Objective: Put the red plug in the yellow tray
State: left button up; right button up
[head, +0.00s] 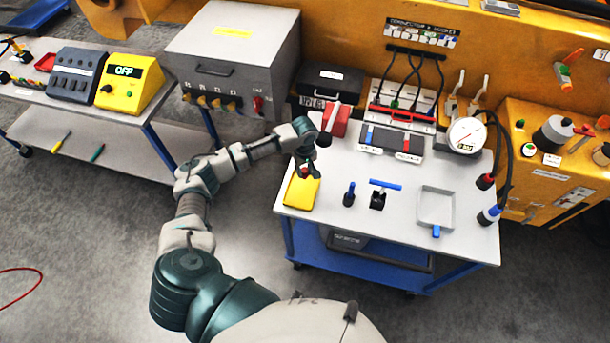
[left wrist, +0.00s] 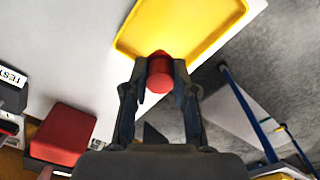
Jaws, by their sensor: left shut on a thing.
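The red plug (left wrist: 160,74) is between the fingertips of my left gripper (left wrist: 159,88), which is shut on it. The yellow tray (left wrist: 185,28) lies just beyond the plug in the left wrist view, and the plug overlaps the tray's rim there. In the head view the yellow tray (head: 299,195) is at the left front of the white table, with my left gripper (head: 305,172) over its far edge. The plug (head: 304,171) shows as a small red spot there. I cannot tell whether it touches the tray. My right gripper is not in view.
A red box (head: 335,119) stands behind the gripper. Right of the tray are a small blue-topped part (head: 349,194), a blue-handled tool (head: 384,188) and a grey tray (head: 436,206). A gauge (head: 467,135) stands farther back. The table's left edge is close to the yellow tray.

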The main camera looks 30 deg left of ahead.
aim_at(304, 176)
pick_arm(q)
jog(key=f, duration=0.3)
jog(key=shift+s+a+f, duration=0.1)
jog(key=shift+a+f, duration=0.15)
jog(key=shift+a, duration=0.05)
jog(key=shift+f, duration=0.2)
jog(key=shift+d, duration=0.4)
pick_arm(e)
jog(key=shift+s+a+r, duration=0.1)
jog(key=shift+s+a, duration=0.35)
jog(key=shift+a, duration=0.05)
pick_arm(q)
jog(key=o, duration=0.8)
jog(key=shift+c, duration=0.2)
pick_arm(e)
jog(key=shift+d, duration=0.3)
pick_arm(q)
jog(key=shift+a, duration=0.15)
